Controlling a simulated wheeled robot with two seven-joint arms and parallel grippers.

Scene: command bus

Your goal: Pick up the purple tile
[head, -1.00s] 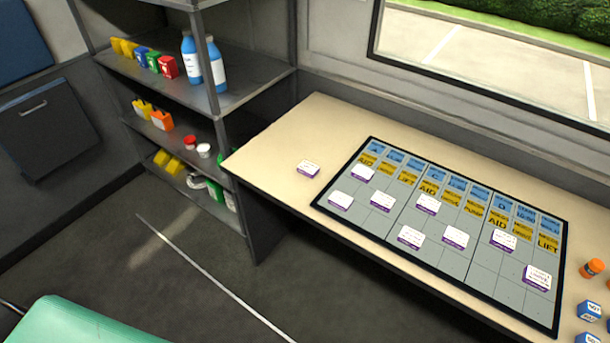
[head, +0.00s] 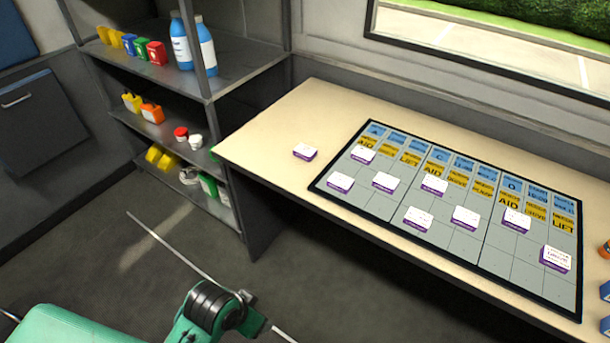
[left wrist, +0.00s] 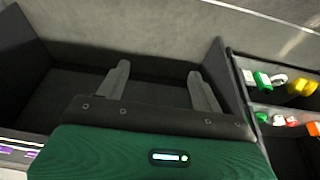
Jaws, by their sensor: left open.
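A white-topped tile with purple sides (head: 305,152) lies alone on the beige table, left of the gridded board (head: 350,208). Several similar white and purple tiles, such as one by the board's left edge (head: 340,182), lie on the board. My left gripper (left wrist: 158,80) shows in the left wrist view with its two fingers apart and nothing between them. It faces the floor and the dark space under the table. In the head view only part of my left arm shows at the bottom; its fingers are not visible there. My right gripper is not in view.
A grey shelf unit (head: 245,80) with bottles and small coloured containers stands left of the table (head: 260,140). It also shows at the right of the left wrist view (left wrist: 245,98). Blue blocks (head: 604,292) sit at the table's right end. The floor in front is clear.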

